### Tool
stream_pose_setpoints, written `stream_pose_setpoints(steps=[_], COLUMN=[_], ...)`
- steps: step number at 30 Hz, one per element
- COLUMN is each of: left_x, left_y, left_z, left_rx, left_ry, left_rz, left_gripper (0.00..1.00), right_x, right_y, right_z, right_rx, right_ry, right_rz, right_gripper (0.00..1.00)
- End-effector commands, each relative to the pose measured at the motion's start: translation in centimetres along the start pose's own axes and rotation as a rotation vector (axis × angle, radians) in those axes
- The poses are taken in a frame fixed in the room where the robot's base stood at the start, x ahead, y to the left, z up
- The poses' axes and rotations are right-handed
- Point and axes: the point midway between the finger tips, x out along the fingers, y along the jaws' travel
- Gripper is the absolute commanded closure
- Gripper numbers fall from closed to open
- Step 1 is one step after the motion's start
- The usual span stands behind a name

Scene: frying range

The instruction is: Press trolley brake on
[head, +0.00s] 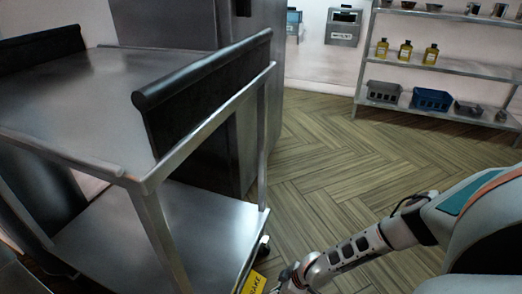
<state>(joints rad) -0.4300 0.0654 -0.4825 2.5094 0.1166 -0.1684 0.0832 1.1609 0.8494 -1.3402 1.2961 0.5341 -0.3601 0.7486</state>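The steel trolley (122,174) fills the left side of the head view. It has a bare top shelf, a lower shelf and black raised sides. A yellow brake sign (254,283) with dark lettering shows at its lower right corner, cut by the bottom edge. A dark caster (263,248) shows just above the sign. My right arm reaches in from the right, and its end with the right gripper (284,279) is close beside the sign at the bottom edge. The fingers are not clear, and contact cannot be told. My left gripper is out of view.
A tall grey cabinet (240,130) stands behind the trolley. A steel rack (455,66) at the back right holds yellow bottles (405,51), a blue bin (431,99) and a grey bin (384,91). The wooden floor (330,150) between is clear.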

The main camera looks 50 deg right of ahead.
Motion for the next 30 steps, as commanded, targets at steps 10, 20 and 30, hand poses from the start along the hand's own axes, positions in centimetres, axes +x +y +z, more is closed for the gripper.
stream_pose_setpoints(steps=[10,20,30], left_x=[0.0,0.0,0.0], left_y=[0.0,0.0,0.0], left_z=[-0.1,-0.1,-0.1], left_rx=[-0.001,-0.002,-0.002], left_ry=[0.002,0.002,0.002], left_rz=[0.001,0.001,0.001], left_gripper=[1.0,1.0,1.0], right_x=[-6.0,-9.7,-10.0], right_y=[0.1,0.0,0.0], right_z=[0.1,0.1,0.0], right_rx=[0.0,0.0,-0.001], right_ry=[-0.001,-0.001,0.0], right_rz=[0.0,0.0,0.0], right_gripper=[1.0,1.0,1.0])
